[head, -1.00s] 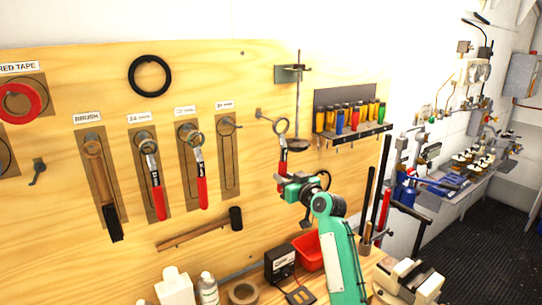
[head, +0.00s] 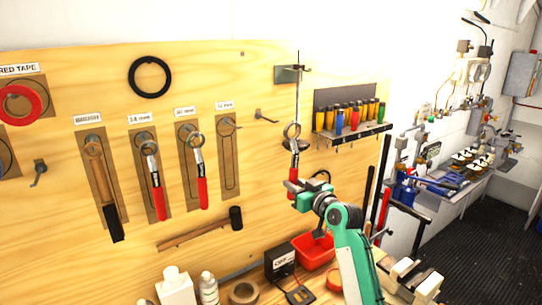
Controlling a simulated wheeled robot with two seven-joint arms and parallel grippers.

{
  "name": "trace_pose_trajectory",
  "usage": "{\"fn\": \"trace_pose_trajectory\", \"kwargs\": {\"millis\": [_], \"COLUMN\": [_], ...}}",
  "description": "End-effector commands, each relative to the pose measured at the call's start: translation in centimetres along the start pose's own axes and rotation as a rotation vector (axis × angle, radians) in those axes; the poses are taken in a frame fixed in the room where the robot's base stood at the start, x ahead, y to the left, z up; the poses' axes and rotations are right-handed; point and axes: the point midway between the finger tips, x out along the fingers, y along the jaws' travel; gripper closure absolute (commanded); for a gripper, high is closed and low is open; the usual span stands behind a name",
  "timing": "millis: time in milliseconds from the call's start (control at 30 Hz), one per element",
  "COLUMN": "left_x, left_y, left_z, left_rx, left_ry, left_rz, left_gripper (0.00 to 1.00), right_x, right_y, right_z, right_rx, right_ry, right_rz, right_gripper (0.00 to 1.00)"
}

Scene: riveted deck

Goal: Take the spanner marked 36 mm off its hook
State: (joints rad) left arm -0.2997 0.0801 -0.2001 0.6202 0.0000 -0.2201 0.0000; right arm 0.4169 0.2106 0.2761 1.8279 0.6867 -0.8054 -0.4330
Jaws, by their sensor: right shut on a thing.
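My right gripper (head: 297,193) is shut on the red handle of a spanner (head: 294,152). The spanner stands upright with its ring end up, apart from the board and in front of a thin rod. A bare hook (head: 266,117) sticks out of the board to the left of it. The rightmost labelled panel (head: 229,165) has an empty hook and no spanner. Two red-handled spanners hang on the panels to its left, one on the left (head: 156,180) and one on the right (head: 199,170). The label writing is too small to read surely. My left gripper is not in view.
A brush (head: 102,185) and a hammer (head: 205,230) hang on the wooden board (head: 60,240). A rack of coloured screwdrivers (head: 350,133) is right of the spanner. A red bin (head: 313,252), a black box (head: 279,262) and a vise (head: 408,280) stand below on the bench.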

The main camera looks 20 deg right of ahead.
Motion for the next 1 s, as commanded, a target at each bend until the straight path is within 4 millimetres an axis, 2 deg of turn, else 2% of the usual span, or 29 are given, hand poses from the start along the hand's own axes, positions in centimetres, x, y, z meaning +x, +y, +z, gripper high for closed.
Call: {"fn": "trace_pose_trajectory", "kwargs": {"millis": [433, 1000], "left_x": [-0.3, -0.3], "left_y": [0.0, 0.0], "left_z": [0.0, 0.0], "left_rx": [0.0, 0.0], "left_ry": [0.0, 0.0], "left_rz": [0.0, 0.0], "left_gripper": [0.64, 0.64], "right_x": [-4.3, -4.6], "right_y": [0.0, -0.1], "right_z": [-0.1, 0.0], "right_rx": [-0.002, -0.001], "right_ry": [0.001, 0.001], "right_rz": [-0.001, -0.001], "right_gripper": [1.0, 1.0]}}
